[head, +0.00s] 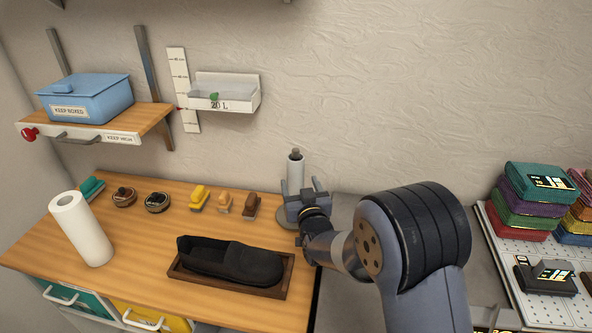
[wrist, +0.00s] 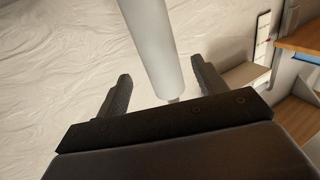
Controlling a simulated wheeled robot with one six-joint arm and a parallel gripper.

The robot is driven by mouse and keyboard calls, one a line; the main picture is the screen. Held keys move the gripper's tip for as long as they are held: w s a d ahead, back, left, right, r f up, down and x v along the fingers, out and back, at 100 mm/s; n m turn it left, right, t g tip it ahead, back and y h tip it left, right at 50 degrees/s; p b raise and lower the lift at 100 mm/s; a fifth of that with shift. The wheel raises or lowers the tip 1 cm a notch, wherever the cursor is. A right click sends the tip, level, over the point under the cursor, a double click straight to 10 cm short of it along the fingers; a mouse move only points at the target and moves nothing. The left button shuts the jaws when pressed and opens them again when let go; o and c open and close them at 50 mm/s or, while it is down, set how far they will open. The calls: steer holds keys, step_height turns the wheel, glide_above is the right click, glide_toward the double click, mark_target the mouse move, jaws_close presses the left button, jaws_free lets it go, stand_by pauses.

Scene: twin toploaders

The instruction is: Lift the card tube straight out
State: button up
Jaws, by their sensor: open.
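A pale card tube (head: 296,173) stands upright on a holder with a dark knob (head: 296,154) at its top and a round grey base (head: 287,219), at the back right of the wooden worktop. My gripper (head: 304,191) is at the tube's lower part in the head view, its jaws open. In the wrist view the tube (wrist: 150,45) passes between the two spread fingers of my gripper (wrist: 160,72), with a gap on either side. My gripper hides part of the tube's lower end and the base in the head view.
A white paper roll (head: 82,230) stands at the left of the worktop (head: 140,245). Brushes, tins and a dark shoe in a wooden tray (head: 180,273) lie between. A wall shelf (head: 150,117) holds a blue box (head: 88,97). Folded cloths (head: 535,200) are stacked at right.

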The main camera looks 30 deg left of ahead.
steer(key=shift+p+x, duration=0.75)
steer(key=shift+x, duration=2.15)
steer(key=shift+c, duration=0.6)
steer(key=c, duration=0.9)
steer(key=shift+r+p, duration=1.65)
steer(key=shift+r, duration=5.85)
steer(key=shift+c, duration=0.2)
step_height(320, 180, up, 11)
steer(key=p, duration=0.5)
glide_above(297, 178)
steer(key=x, duration=0.2)
steer(key=shift+w, duration=0.15)
